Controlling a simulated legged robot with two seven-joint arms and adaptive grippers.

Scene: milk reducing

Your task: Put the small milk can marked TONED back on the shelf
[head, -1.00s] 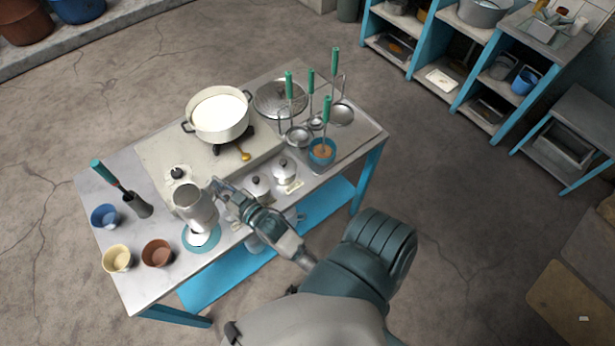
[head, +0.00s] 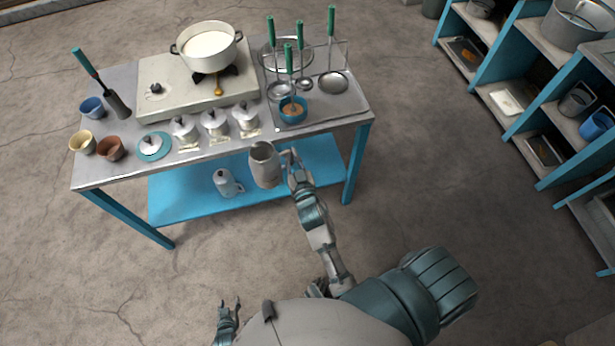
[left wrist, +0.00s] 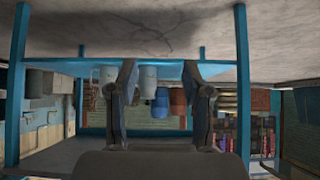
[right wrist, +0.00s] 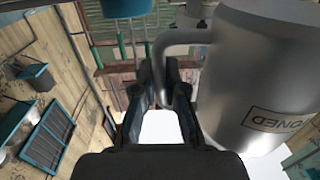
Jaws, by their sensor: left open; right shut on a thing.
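The small metal can (head: 265,168) is held upright by its side handle in my right gripper (head: 293,163), just in front of the table's front edge. In the right wrist view its label reads "TONED" (right wrist: 275,120), partly cut off, and the fingers (right wrist: 163,85) are closed on the handle. The blue lower shelf (head: 180,200) runs under the table, behind the can in the picture. Another can (head: 228,183) stands on that shelf, to the left. My left gripper (head: 229,303) is open and empty, low in front of the table.
On the tabletop (head: 120,170) are a pot of milk (head: 208,45), several ladles, cups, a teal saucer (head: 153,148) and small lidded pots (head: 214,122). The table's right leg (head: 356,160) stands right of my right gripper. A shelf unit (head: 520,100) is further right.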

